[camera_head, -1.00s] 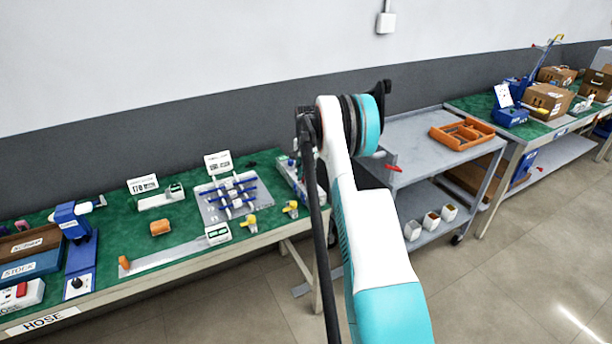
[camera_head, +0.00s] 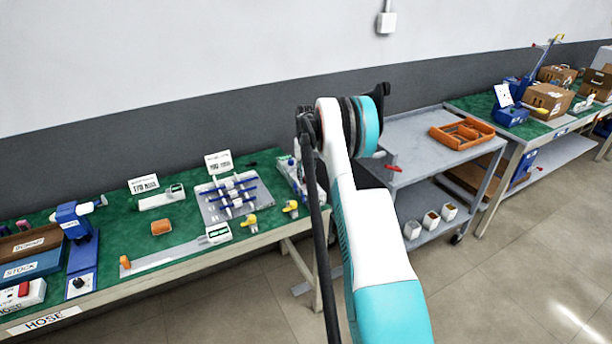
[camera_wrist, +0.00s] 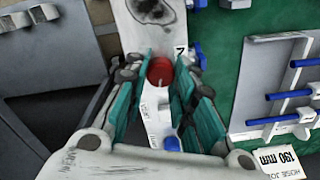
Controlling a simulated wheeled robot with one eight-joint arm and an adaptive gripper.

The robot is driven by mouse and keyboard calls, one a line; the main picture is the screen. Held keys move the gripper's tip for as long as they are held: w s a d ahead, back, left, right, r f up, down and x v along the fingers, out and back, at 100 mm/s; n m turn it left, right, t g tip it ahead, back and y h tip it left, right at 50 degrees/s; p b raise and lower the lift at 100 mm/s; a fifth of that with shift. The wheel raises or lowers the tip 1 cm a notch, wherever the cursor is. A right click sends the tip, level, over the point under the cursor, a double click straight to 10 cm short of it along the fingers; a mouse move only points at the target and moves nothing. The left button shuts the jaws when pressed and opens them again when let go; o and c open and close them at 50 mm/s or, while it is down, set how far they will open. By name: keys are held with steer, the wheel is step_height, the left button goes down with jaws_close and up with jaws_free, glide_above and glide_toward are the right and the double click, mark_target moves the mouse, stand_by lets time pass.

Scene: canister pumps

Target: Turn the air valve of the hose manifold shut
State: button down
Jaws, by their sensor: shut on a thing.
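In the wrist view my gripper (camera_wrist: 161,80) has its teal fingers on both sides of a round red valve knob (camera_wrist: 160,70) and is shut on it. The knob sits on a pale, narrow manifold (camera_wrist: 152,112) with a blue fitting (camera_wrist: 172,144) nearer the camera. The fingers hide the knob's sides, and its turn angle cannot be read. In the head view the manifold (camera_head: 287,170) stands at the right end of the green hose bench (camera_head: 120,222), partly behind my arm. My gripper is hidden there.
A grey plate with blue rods (camera_head: 232,196) lies left of the manifold; it also shows at the right of the wrist view (camera_wrist: 290,85). Yellow fittings (camera_head: 291,207) lie near the bench's front edge. A grey cart (camera_head: 405,130) stands to the right.

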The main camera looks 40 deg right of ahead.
mark_target(306, 177)
steer(key=shift+n, duration=1.2)
steer(key=shift+w, duration=0.1)
steer(key=c, duration=1.3)
jaws_free()
step_height(306, 177, up, 12)
steer(key=shift+d+r, duration=0.1)
steer(key=shift+d, duration=0.05)
